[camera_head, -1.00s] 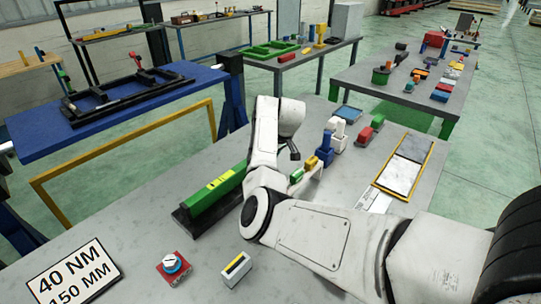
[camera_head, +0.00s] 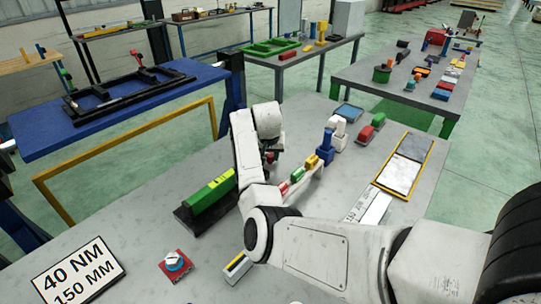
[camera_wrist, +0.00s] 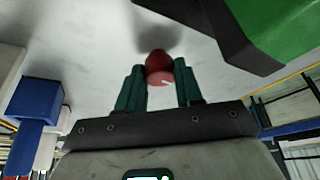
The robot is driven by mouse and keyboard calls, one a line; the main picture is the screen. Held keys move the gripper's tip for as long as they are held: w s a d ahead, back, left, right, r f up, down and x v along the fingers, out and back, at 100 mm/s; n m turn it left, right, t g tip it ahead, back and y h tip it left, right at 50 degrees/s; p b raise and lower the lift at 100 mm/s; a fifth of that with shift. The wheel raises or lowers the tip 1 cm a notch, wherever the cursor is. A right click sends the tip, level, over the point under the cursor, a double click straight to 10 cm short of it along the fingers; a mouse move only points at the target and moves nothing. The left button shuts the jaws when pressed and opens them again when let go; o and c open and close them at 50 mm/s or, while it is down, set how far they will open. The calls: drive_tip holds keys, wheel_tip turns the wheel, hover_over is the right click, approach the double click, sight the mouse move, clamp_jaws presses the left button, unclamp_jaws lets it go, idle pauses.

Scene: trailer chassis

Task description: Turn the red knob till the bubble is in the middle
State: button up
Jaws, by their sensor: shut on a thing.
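The red knob (camera_wrist: 159,62) shows between my gripper's green fingers (camera_wrist: 160,88) in the wrist view, with a pale mark on its near face. My gripper is shut on it. In the head view my gripper (camera_head: 271,157) is by the far end of the green level (camera_head: 205,194), partly hidden by my arm. The level has a yellow vial (camera_head: 221,179) on top and a dark base. The bubble is too small to make out. The green level's side (camera_wrist: 285,35) fills the wrist view's upper right. I cannot see how the knob joins it.
A row of coloured blocks, with a blue one (camera_head: 326,147), stands right of my gripper; a blue block (camera_wrist: 35,98) is close in the wrist view. A red box with a blue dial (camera_head: 175,262), a small white block (camera_head: 236,267) and a sign (camera_head: 78,272) are near the front.

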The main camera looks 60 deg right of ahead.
drive_tip(key=m+g+b, duration=0.1)
drive_tip(key=m, duration=0.1)
drive_tip(key=m+b, duration=0.1)
drive_tip(key=m, duration=0.1)
drive_tip(key=shift+w+f+m+g+b, duration=0.15)
drive_tip(key=shift+m+g+b, duration=0.15)
drive_tip(key=shift+g, duration=0.1)
drive_tip(key=m+g+b, duration=0.2)
drive_tip(key=m+b, duration=0.2)
drive_tip(key=m, duration=0.1)
drive_tip(key=shift+w+m+b, duration=0.15)
drive_tip(key=shift+m+b, duration=0.15)
drive_tip(key=shift+b, duration=0.05)
drive_tip(key=m+g+y+b, duration=0.1)
drive_tip(key=m+b, duration=0.2)
drive_tip(key=m+y+b, duration=0.1)
drive_tip(key=m+b, duration=0.2)
drive_tip(key=b, duration=0.1)
drive_tip(key=shift+w+d+f+g, duration=0.1)
drive_tip(key=shift+d+g, duration=0.1)
drive_tip(key=shift+g, duration=0.2)
drive_tip(key=m+y+b, duration=0.1)
drive_tip(key=m+b, duration=0.1)
drive_tip(key=b, duration=0.1)
drive_tip(key=shift+m, duration=0.4)
drive_tip(key=shift+r+m+g+b, duration=0.25)
drive_tip(key=shift+m+g+b, duration=0.05)
drive_tip(key=shift+m+b, duration=0.45)
drive_tip(key=o, duration=1)
